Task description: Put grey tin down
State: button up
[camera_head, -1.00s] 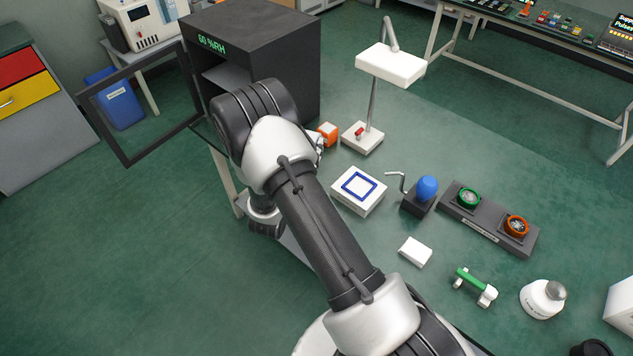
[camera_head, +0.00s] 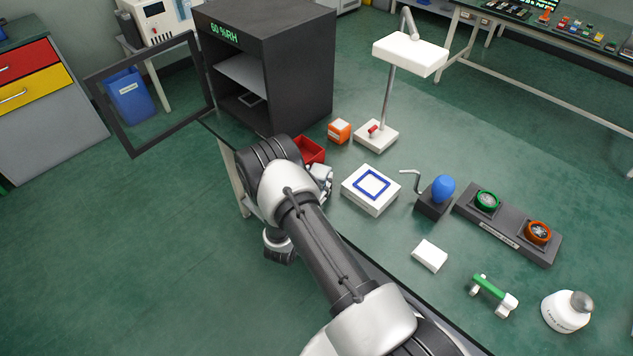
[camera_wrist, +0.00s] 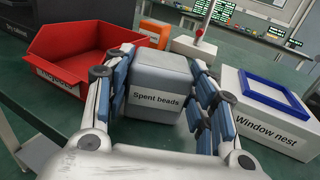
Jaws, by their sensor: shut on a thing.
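The grey tin (camera_wrist: 160,85), labelled "Spent beads", shows in the wrist view between the two fingers of my gripper (camera_wrist: 160,95). The gripper is shut on it, with blue finger pads at its left and right sides. The tin looks upright; I cannot tell whether its base touches the green bench. In the head view my gripper (camera_head: 322,180) shows only in part behind my arm, between the red bin and the white box, and the tin is hidden there.
A red bin (camera_wrist: 75,55) is close on the left, and a white "Window nest" box (camera_wrist: 262,120) close on the right. An orange block (camera_head: 339,130), a white lamp stand (camera_head: 377,138) and an open dark cabinet (camera_head: 290,75) stand behind.

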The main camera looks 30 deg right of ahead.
jog(key=shift+r, duration=0.15)
jog(key=o, duration=0.7)
jog(key=shift+f, duration=0.25)
jog(key=o, duration=0.4)
jog(key=shift+r, duration=0.1)
